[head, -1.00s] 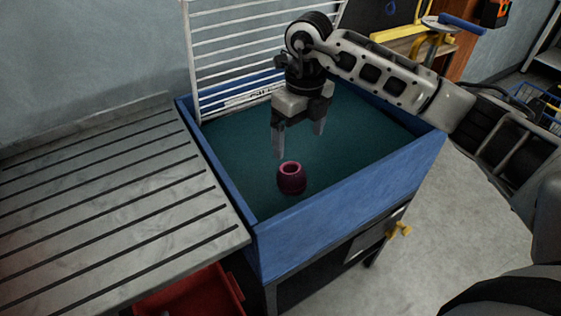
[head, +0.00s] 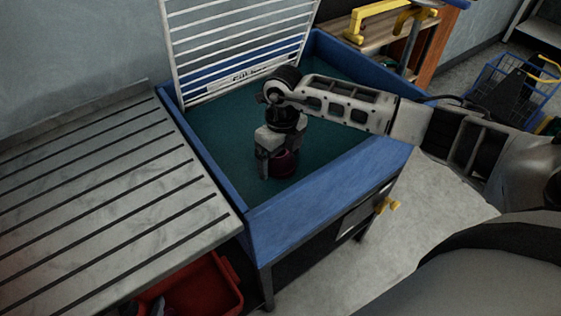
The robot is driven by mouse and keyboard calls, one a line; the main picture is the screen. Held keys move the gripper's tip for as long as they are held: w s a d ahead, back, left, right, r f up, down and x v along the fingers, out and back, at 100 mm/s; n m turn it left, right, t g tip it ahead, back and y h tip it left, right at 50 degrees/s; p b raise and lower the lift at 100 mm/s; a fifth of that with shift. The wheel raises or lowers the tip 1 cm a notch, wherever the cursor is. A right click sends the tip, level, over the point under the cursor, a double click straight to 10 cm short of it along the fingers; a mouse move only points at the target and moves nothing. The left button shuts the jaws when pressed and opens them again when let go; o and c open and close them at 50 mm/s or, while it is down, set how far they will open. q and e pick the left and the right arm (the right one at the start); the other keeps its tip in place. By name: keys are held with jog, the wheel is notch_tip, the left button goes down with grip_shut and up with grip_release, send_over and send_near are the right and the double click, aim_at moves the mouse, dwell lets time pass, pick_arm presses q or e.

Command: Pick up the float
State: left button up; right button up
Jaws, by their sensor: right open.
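The float (head: 284,163) is a small dark pink, barrel-shaped piece. It sits on the green floor of the blue-walled bin (head: 328,203) in the head view. My right gripper (head: 278,168) points down over it, with its jaws open. One finger shows at the float's left side; the other finger is largely hidden. The gripper body covers the top of the float, and I cannot tell whether the fingers touch it. My left gripper is not in view.
A grooved metal counter (head: 100,205) adjoins the bin on the left. A white wire rack (head: 240,45) stands at the bin's back edge. A red crate (head: 205,290) is below the counter. The green floor around the float is clear.

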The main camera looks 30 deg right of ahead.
jog(key=shift+f, duration=1.55)
jog(key=c, duration=1.1)
jog(key=shift+r, duration=0.1)
